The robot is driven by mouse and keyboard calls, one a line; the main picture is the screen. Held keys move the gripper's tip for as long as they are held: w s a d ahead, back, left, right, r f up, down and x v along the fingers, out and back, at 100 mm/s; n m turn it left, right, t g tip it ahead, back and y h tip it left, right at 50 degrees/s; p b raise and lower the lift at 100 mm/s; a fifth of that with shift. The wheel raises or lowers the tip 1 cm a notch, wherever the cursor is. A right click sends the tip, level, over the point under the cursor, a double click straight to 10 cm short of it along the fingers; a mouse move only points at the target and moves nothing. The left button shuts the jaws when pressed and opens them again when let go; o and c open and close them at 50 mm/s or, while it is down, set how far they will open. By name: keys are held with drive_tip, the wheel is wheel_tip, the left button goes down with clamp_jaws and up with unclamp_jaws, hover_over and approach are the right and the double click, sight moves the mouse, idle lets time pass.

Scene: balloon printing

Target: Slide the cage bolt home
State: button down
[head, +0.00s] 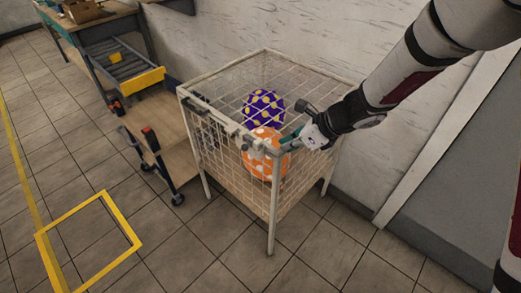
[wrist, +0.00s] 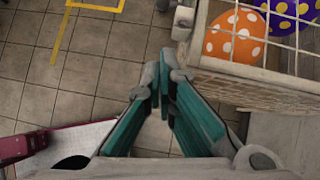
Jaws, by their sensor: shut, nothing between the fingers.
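The cage (head: 265,58) is a pale wire-mesh box on legs. Along its front top rail sit small grey fittings (head: 246,139); I cannot tell for sure which is the bolt or how far it is slid. Inside are a purple balloon with yellow dots (head: 262,108) and an orange balloon with white dots (head: 262,160). My gripper (head: 289,139) has teal fingers and is by the cage's front right top corner. In the wrist view its fingertips (wrist: 162,82) are together and empty, beside the cage wall.
A wheeled cart (head: 160,160) stands left of the cage. Behind it is a bench with a roller conveyor (head: 120,68). A yellow square (head: 88,246) is marked on the tiled floor. A wall runs close behind the cage. The floor in front is clear.

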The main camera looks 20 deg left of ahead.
approach(257, 151)
wheel_tip(257, 151, down, 4)
drive_tip(key=s, duration=0.2)
drive_tip(key=a, duration=0.2)
drive_tip(key=a+f+p, duration=0.1)
drive_tip(key=a, duration=0.1)
drive_tip(key=shift+w, duration=0.15)
drive_tip(key=shift+w+a+f, duration=0.1)
drive_tip(key=shift+w+a, duration=0.1)
drive_tip(key=shift+a, duration=0.4)
